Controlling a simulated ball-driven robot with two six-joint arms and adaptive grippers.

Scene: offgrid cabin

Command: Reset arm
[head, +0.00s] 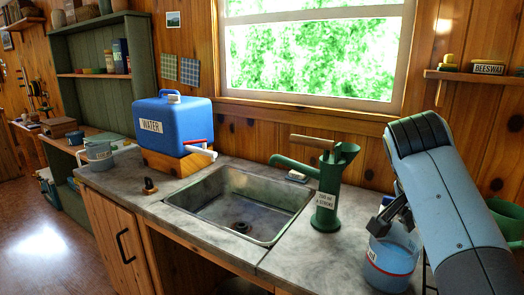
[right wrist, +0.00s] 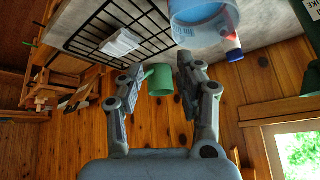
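My right arm comes in from the right in the head view. Its gripper (head: 380,222) is partly hidden by the arm and overlaps a clear blue tub (head: 388,266) on the right counter. In the right wrist view the two fingers of the gripper (right wrist: 160,70) are spread apart with nothing clasped between them. A green mug (right wrist: 161,82) shows in the gap, seemingly beyond the fingertips. The blue tub (right wrist: 200,22) is past the right-hand finger; whether they touch cannot be told. My left gripper is not in view.
A metal sink (head: 238,205) is set in the grey counter (head: 305,262). A green hand pump (head: 327,195) stands right of it, a blue water jug (head: 172,124) behind left. A black wire rack (right wrist: 112,35) lies near the tub. The counter between pump and tub is narrow.

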